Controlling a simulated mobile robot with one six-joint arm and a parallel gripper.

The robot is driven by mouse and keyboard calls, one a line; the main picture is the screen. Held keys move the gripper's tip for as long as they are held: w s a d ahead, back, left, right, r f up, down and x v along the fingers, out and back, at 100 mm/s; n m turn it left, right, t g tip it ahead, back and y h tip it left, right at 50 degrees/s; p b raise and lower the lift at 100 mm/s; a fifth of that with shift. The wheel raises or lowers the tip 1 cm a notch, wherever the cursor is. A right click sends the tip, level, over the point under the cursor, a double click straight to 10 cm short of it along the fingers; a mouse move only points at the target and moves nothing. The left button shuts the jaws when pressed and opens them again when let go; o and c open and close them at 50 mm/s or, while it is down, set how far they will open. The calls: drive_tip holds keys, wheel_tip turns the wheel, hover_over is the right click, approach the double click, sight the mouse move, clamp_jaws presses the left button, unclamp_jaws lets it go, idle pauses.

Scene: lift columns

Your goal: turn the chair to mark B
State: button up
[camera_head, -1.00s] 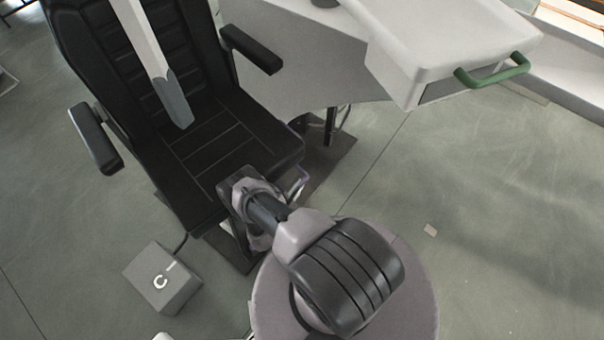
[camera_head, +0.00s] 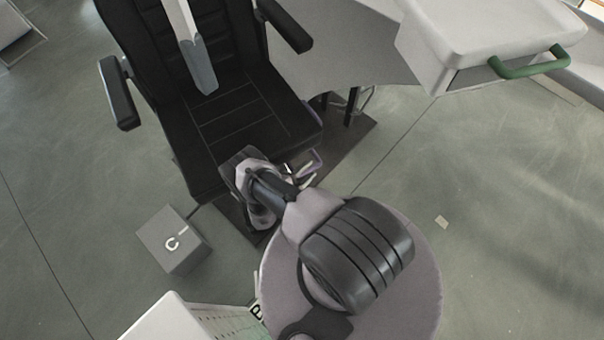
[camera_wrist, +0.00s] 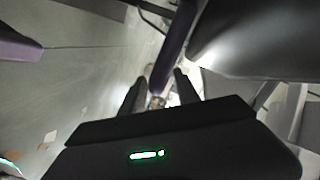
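The black chair (camera_head: 225,112) stands at the upper middle of the head view, its seat front toward me. My gripper (camera_wrist: 158,92) is low by the seat's front edge; my own arm hides most of it in the head view. In the wrist view its two fingers are apart, with a purple bar (camera_wrist: 178,45) reaching down between or just beyond their tips. I cannot tell whether they touch it. The chair's dark underside (camera_wrist: 255,40) fills the upper right there. Mark B (camera_head: 257,312) shows partly at the bottom, beside my base.
A grey block marked C (camera_head: 172,240) sits on the floor left of the chair. A white perforated cabinet (camera_head: 185,320) stands at the bottom. A white unit with a green handle (camera_head: 530,65) is at upper right. Floor at right is open.

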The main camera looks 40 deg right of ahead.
drive_tip(key=p+v, duration=0.2)
drive_tip(key=v, duration=1.5)
drive_tip(key=shift+p, duration=0.4)
